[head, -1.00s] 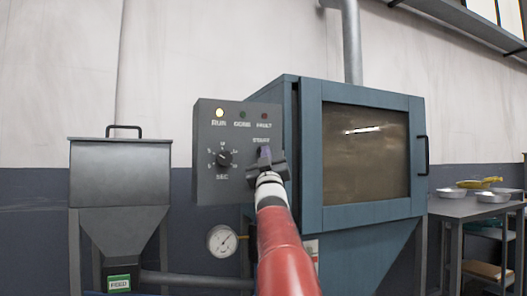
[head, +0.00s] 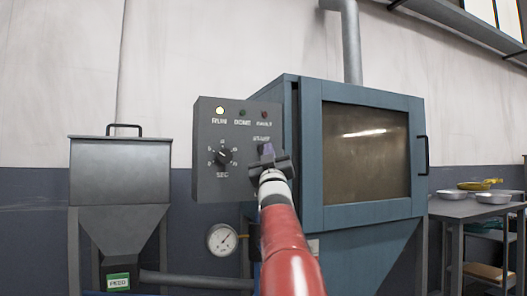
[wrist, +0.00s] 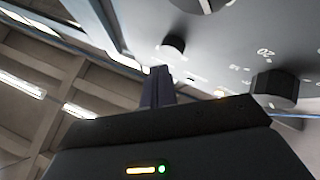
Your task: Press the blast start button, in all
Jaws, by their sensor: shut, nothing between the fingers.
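The grey control panel (head: 205,180) is fixed to the left side of the blue blast cabinet (head: 312,150). The start button is hidden behind my gripper in the head view, under the START label (head: 262,138). In the wrist view a dark round button (wrist: 172,47) stands out from the panel. My gripper (head: 267,150) is in front of the panel's right part, shut and empty. Its closed fingers (wrist: 158,88) point up beside the button in the wrist view, with a small gap in the picture; contact cannot be told.
A SEC timer knob (head: 223,157) is on the panel's left part and shows close by in the wrist view (wrist: 275,88). A pressure gauge (head: 222,239) is below. A feed hopper (head: 120,170) stands left; a metal table (head: 460,208) with bowls stands right.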

